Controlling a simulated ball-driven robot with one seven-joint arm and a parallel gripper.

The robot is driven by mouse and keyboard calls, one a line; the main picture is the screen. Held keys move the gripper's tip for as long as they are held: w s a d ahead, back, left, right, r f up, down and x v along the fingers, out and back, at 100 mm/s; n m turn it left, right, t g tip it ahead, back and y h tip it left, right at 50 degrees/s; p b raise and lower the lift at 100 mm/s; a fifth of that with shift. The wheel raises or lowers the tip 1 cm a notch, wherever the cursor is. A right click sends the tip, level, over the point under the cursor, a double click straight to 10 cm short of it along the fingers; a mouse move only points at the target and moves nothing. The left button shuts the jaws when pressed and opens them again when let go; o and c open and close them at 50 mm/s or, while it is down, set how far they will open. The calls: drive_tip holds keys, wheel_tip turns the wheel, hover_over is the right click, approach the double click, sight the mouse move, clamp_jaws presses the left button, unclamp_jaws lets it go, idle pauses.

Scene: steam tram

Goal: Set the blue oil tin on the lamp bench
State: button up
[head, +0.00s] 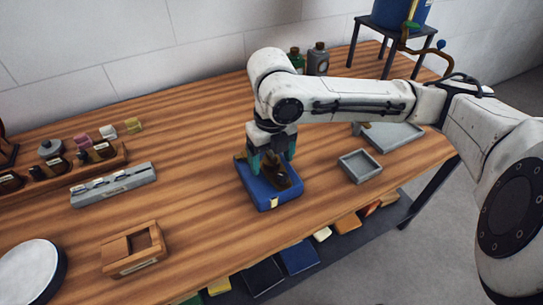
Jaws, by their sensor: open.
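My gripper (272,163) points down over the middle of the wooden bench (200,155), its teal fingers apart. Directly below it is a flat blue box or tray (279,203) with a small pale tag on its front edge. A dark brown object (283,179) sits on the blue box, between or just under the fingers; whether they touch it is hidden. I cannot tell whether this blue box is the oil tin. Another blue container (402,12), cut by the top edge, stands on a dark stand (407,40) at the back right.
An empty grey tray (360,165) and a larger grey tray (397,136) lie to the right. Two bottles (318,58) stand behind the arm. A wooden holder (134,250), a grey rack (113,184) and a round white-topped item (28,272) lie left. Bench between is clear.

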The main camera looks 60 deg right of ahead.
wheel_tip(320, 180, up, 12)
drive_tip(key=p, duration=0.1)
drive_tip(key=shift+r, duration=0.15)
idle(0.4)
